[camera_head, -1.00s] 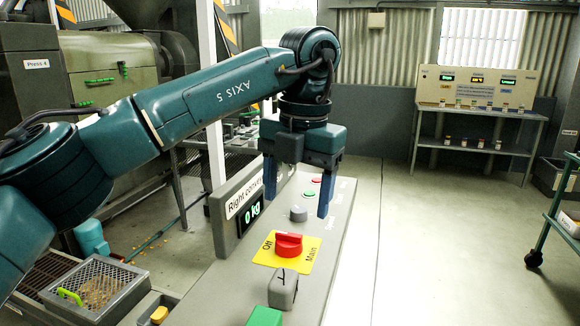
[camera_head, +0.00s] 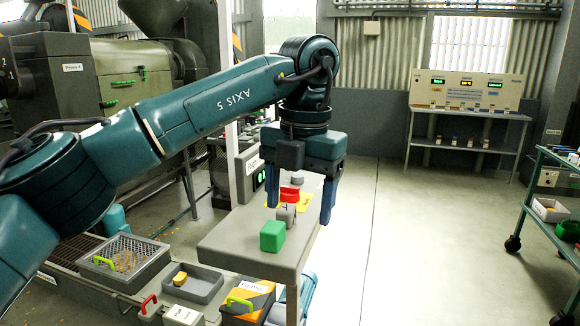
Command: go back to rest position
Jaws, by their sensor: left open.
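My left arm comes in from the left across the middle of the view. Its gripper (camera_head: 299,205) points down with two blue fingers spread apart, with nothing seen held between them. Behind and between the fingers stands a control console (camera_head: 238,240) with a red switch (camera_head: 289,194) on a yellow plate, a grey knob (camera_head: 286,214) and a green block (camera_head: 272,236). The gripper hides part of the console's far end. I cannot tell whether the fingers touch it. My right gripper is not in view.
A mesh-topped box (camera_head: 125,258), a grey tray (camera_head: 195,284) and a box with a green handle (camera_head: 247,300) sit low at the front left. A teal cart (camera_head: 530,215) stands at the right. A panel on a shelf table (camera_head: 466,92) is at the back. The floor at right centre is clear.

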